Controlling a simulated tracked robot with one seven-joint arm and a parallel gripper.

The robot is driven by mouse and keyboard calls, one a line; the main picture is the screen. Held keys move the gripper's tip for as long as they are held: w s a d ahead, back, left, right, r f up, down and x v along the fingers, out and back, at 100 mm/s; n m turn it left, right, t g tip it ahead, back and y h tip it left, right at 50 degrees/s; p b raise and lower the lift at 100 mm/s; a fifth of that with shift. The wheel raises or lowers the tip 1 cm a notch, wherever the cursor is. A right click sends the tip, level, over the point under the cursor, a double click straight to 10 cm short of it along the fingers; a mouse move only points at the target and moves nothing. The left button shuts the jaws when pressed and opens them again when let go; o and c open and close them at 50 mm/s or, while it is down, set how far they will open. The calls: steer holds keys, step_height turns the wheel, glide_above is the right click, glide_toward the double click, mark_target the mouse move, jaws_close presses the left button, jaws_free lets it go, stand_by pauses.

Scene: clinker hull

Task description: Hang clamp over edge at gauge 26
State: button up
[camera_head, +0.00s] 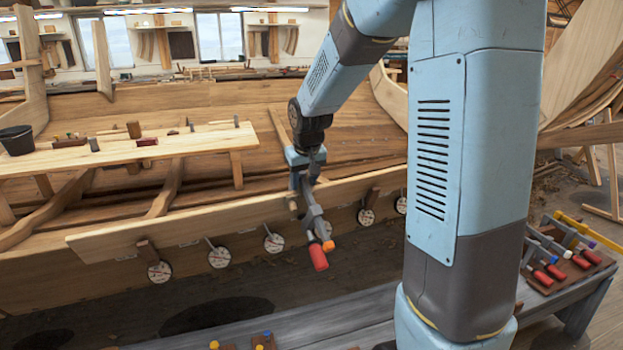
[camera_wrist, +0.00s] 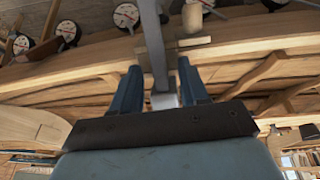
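My gripper (camera_head: 303,178) is shut on a clamp, at the upper edge of the long plank (camera_head: 215,215). The clamp has a grey bar (camera_head: 311,208), an orange tip and a red handle (camera_head: 318,257) hanging down on the near side. In the wrist view the grey bar (camera_wrist: 155,45) runs between my two fingers (camera_wrist: 160,90). Whether the clamp touches the plank I cannot tell. A round dial gauge (camera_head: 324,230) is partly hidden behind the clamp. Other gauges (camera_head: 274,243) hang along the plank to both sides. Their numbers are too small to read.
A bench with tools (camera_head: 120,150) stands inside the hull at left. A grey bench (camera_head: 350,308) runs below, with a rack of red-handled clamps (camera_head: 568,262) at right.

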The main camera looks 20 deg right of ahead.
steer(key=v, duration=1.3)
steer(key=shift+s+r, duration=0.2)
steer(key=shift+r, duration=0.1)
steer(key=s+d+m+t, duration=0.1)
steer(key=s+d, duration=0.1)
steer(key=s, duration=2.3)
steer(key=shift+s+d+f+t, duration=0.2)
steer(key=shift+f+t, duration=0.15)
steer(key=shift+t, duration=0.05)
